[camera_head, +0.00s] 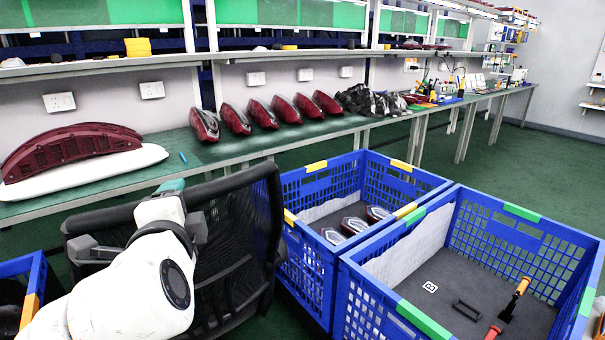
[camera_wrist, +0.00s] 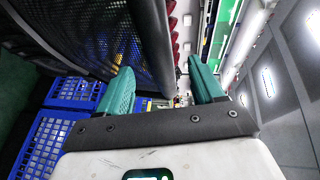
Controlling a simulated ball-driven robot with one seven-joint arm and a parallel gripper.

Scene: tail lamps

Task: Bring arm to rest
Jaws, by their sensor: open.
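My gripper (camera_wrist: 160,72) shows in the wrist view with its two green fingers apart and nothing between them. In the head view my white arm reaches up from the lower left. A bit of green finger (camera_head: 171,185) shows just above its end, in front of the black mesh chair (camera_head: 236,225). The rest of the gripper is hidden behind the arm. In the wrist view the chair's dark mesh (camera_wrist: 92,38) is close to the fingers, on the left. I cannot tell whether they touch it.
A row of red tail lamps (camera_head: 271,113) lies on the green bench, with a larger dark red lamp part (camera_head: 70,146) at left. A blue crate (camera_head: 313,248) holds a few lamps. Another blue crate (camera_head: 375,305) holds tools. Green floor is free at right.

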